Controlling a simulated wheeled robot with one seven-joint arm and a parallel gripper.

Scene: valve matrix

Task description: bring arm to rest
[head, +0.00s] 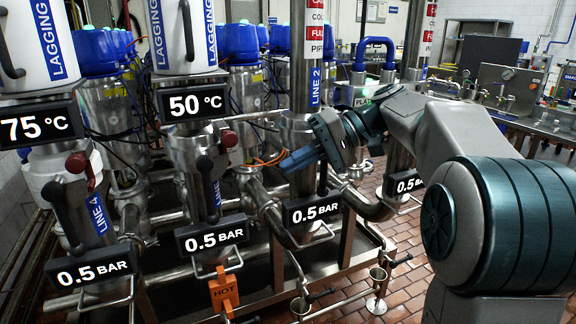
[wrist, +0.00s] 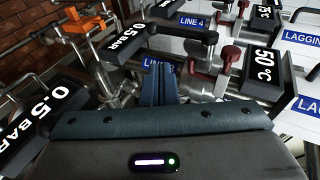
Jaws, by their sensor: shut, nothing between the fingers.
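My arm reaches in from the right in the head view, bent at the elbow. My gripper (head: 289,164) points left, in front of the pipe marked LINE 2 and above a 0.5 BAR display (head: 312,208). Its blue fingers are together with nothing held. In the wrist view my gripper (wrist: 159,75) also shows shut, pointing up toward the valve rack. A black-handled valve lever (wrist: 182,34) lies just beyond the fingertips there. I cannot tell whether the fingers touch anything.
The valve rack carries 75 °C (head: 38,124) and 50 °C (head: 193,104) displays and several levers. Steel funnels (head: 377,277) stand near the brick-coloured floor. A steel bench (head: 540,125) is behind my arm.

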